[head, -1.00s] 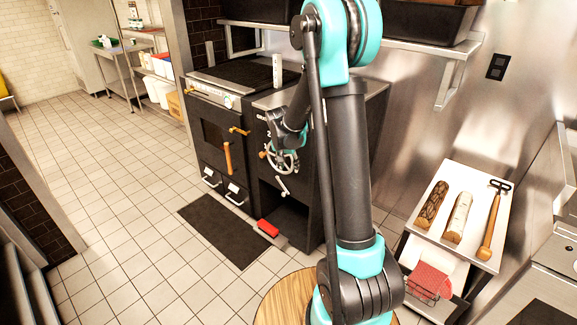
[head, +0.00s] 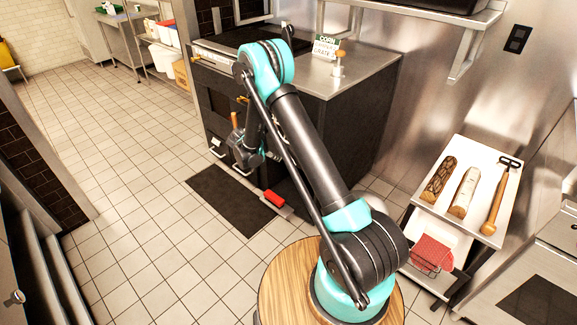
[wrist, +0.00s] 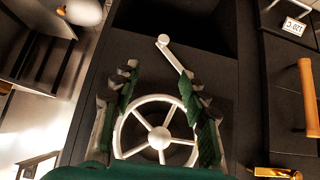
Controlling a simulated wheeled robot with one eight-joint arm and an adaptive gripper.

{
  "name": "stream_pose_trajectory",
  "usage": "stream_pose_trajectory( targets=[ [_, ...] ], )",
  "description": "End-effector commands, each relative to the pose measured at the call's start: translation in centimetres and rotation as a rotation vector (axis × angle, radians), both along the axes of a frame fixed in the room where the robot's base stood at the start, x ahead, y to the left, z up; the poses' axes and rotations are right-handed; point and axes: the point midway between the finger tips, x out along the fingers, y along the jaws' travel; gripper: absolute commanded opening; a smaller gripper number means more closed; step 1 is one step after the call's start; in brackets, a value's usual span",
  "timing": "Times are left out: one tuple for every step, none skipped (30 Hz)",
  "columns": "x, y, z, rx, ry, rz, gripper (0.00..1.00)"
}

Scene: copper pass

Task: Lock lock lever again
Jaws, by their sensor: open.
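In the wrist view my gripper (wrist: 158,75) is open, one finger on each side, with nothing between the tips that I can see gripped. A pale metal lever (wrist: 176,58) with a round knob at its end sits on the dark oven front, just past the fingertips. It looks like the lock lever. A spoked metal wheel (wrist: 158,137) lies behind the fingers, lower in the picture. In the head view my gripper (head: 246,152) is low by the front of the dark oven (head: 345,130); my arm hides the lever there.
A wooden handle (wrist: 308,97) and a brass fitting (wrist: 277,173) are at the right of the wrist view. A red-handled tool (head: 276,199) lies by the dark floor mat (head: 238,200). A side cart (head: 490,160) holding logs stands at right. Tiled floor is clear at left.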

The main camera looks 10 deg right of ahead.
Motion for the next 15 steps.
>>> stream_pose_trajectory(
  targets=[
    [0.1, 0.5, -0.7, -0.005, -0.014, -0.004, 0.44],
    [0.1, 0.6, -0.9, -0.009, -0.022, -0.009, 0.44],
    [0.2, 0.7, -1.1, -0.012, -0.029, -0.013, 0.44],
    [0.2, 0.7, -1.3, -0.014, -0.034, -0.016, 0.44],
    [0.2, 0.7, -1.4, -0.014, -0.036, -0.017, 0.44],
    [0.3, 0.6, -1.6, -0.015, -0.039, -0.019, 0.44],
    [0.4, 0.5, -1.7, -0.015, -0.039, -0.019, 0.44],
    [0.5, 0.4, -1.9, -0.015, -0.040, -0.020, 0.44],
    [0.7, 0.2, -2.3, -0.015, -0.039, -0.019, 0.44],
    [0.9, -0.1, -2.5, -0.015, -0.039, -0.019, 0.44],
    [1.1, -0.3, -2.8, -0.015, -0.039, -0.019, 0.44],
    [1.4, -0.7, -3.3, -0.015, -0.038, -0.020, 0.44],
    [1.6, -1.1, -3.7, -0.015, -0.038, -0.021, 0.44],
    [1.9, -1.4, -4.1, -0.015, -0.038, -0.021, 0.44],
    [2.3, -1.8, -4.7, -0.015, -0.038, -0.021, 0.44]
  ],
)
